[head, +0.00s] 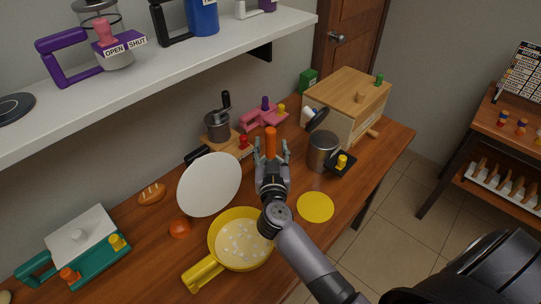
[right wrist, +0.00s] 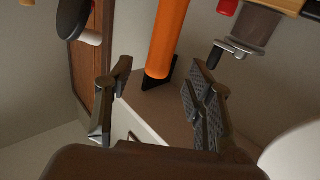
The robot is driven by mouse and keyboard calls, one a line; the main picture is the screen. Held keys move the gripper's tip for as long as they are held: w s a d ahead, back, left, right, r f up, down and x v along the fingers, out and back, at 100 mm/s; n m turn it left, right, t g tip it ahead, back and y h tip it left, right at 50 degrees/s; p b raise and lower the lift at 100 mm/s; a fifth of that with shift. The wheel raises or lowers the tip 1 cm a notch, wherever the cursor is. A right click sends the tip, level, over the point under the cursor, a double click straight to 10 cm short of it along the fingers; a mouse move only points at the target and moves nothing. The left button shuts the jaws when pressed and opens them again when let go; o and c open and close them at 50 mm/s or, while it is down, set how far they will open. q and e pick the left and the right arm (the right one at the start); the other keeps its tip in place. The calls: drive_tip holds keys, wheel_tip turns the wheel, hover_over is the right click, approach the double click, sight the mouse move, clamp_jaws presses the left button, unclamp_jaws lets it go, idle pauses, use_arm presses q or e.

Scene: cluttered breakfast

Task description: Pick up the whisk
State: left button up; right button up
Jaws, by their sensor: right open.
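No wire loops of a whisk show clearly in either view. An upright orange rod, perhaps a handle (head: 270,142), stands at my right gripper's fingertips (head: 271,150) in the head view. In the right wrist view the orange rod (right wrist: 167,38) lies just past and between the spread fingers (right wrist: 158,95), with a dark piece at its lower end. My right gripper is open, and I see no finger closed on the rod. I cannot tell whether it is the whisk. My left gripper is not in view.
A yellow pan (head: 241,243) with white bits and a white round plate (head: 209,184) are left of my right arm. A metal canister (head: 322,151) and a yellow disc (head: 315,207) are to its right. A wooden box (head: 350,100) stands behind; a white shelf (head: 180,70) overhangs the left.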

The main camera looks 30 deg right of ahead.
sight(271, 140)
drive_tip(key=x, duration=0.5)
drive_tip(key=shift+w+d+f, duration=0.15)
drive_tip(key=shift+w+f, duration=0.15)
drive_tip(key=shift+w, duration=0.05)
drive_tip(key=shift+s+r, duration=0.1)
drive_tip(key=shift+s, duration=0.05)
drive_tip(key=shift+c, duration=0.5)
clamp_jaws()
